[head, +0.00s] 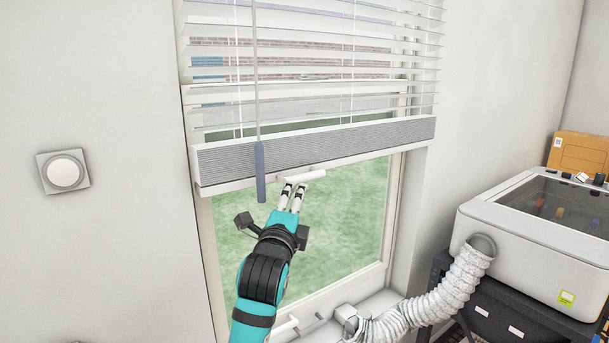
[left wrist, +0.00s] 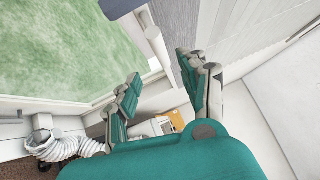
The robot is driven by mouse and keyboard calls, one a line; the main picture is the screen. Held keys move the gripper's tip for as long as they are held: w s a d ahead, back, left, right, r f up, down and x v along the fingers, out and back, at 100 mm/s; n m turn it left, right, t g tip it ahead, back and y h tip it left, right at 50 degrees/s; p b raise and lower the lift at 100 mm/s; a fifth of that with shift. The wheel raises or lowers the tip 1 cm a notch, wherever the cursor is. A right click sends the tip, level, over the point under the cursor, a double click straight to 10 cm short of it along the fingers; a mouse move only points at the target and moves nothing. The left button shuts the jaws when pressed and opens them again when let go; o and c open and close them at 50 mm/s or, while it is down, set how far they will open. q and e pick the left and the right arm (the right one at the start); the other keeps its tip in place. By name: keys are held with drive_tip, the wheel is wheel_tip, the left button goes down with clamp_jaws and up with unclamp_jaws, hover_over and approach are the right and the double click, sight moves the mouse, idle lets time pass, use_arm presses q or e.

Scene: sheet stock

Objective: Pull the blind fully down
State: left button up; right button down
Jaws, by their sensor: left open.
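The white slatted blind (head: 310,60) hangs over the upper part of the window. Its grey bottom rail (head: 320,143) sits about halfway down, tilted slightly in the picture. A small white handle (head: 316,175) sticks out below the rail. My left gripper (head: 292,188) is open, with its fingertips at the left part of the handle. In the left wrist view the fingers (left wrist: 158,70) are spread and the white handle (left wrist: 155,42) shows beyond and between their tips. I cannot tell whether they touch it. My right gripper is not in view.
A grey wand (head: 260,172) hangs in front of the blind, left of my gripper. A white ribbed hose (head: 440,297) runs from a white machine (head: 530,255) to the window sill. A round wall switch (head: 64,172) is at left. The glass below the rail is bare.

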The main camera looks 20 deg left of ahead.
sight(303, 180)
use_arm(q)
drive_tip(key=w+p, duration=0.1)
drive_tip(key=w, duration=0.2)
drive_tip(key=w+r+p, duration=0.1)
drive_tip(key=w, duration=0.2)
drive_tip(key=w+a, duration=0.1)
drive_tip(key=w, duration=0.2)
drive_tip(key=shift+w+r+p, duration=0.25)
drive_tip(key=shift+p, duration=0.15)
drive_tip(key=shift+w+a, duration=0.15)
drive_tip(key=shift+w, duration=0.4)
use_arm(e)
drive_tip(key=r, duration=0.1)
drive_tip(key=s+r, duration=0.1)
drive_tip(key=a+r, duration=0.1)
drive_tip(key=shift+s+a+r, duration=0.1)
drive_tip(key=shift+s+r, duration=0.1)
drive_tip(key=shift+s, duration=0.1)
use_arm(q)
clamp_jaws()
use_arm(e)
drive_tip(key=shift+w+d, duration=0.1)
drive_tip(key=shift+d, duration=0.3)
